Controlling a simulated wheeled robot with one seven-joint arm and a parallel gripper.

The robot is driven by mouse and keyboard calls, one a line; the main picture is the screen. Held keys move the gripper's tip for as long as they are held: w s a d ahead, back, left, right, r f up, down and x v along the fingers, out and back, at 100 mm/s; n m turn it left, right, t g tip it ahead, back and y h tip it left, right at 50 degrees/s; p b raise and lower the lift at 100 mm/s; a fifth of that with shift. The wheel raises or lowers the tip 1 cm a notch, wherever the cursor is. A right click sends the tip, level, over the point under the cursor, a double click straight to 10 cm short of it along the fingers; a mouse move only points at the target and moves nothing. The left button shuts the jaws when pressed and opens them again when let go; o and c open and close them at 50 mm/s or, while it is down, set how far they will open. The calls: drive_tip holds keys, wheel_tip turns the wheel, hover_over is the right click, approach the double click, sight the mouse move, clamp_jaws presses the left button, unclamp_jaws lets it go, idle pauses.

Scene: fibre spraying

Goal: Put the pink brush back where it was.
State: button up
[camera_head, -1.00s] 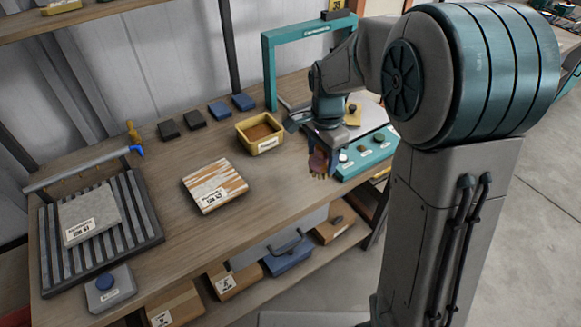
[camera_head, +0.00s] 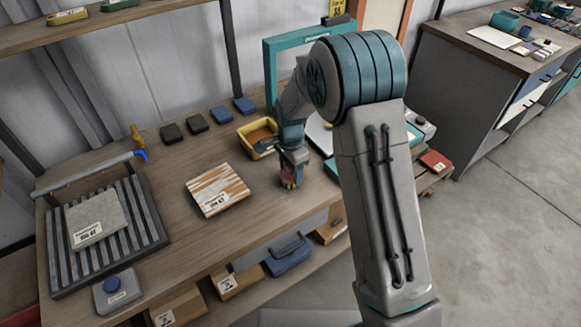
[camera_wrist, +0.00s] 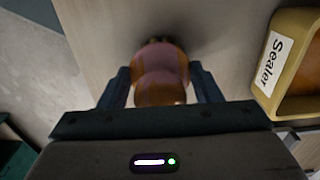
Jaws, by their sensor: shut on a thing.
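My gripper (camera_head: 290,176) is over the right part of the wooden workbench (camera_head: 240,226), near its front edge. It is shut on the pink brush (camera_wrist: 160,62), whose pink and orange-brown rounded body sits between the two dark fingers in the wrist view. In the head view only a small pinkish part of the brush shows below the fingers. Its lower end is close to the bench top; I cannot tell whether it touches.
A yellow Sealer box (camera_head: 262,151) stands just behind my gripper, and its label shows in the wrist view (camera_wrist: 268,62). A labelled, streaked tile (camera_head: 216,190) lies to the left. A slatted rack (camera_head: 150,212) with a grey slab is at far left. Bench between tile and gripper is clear.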

drive_tip(key=shift+f, duration=0.2)
drive_tip(key=o, duration=0.9)
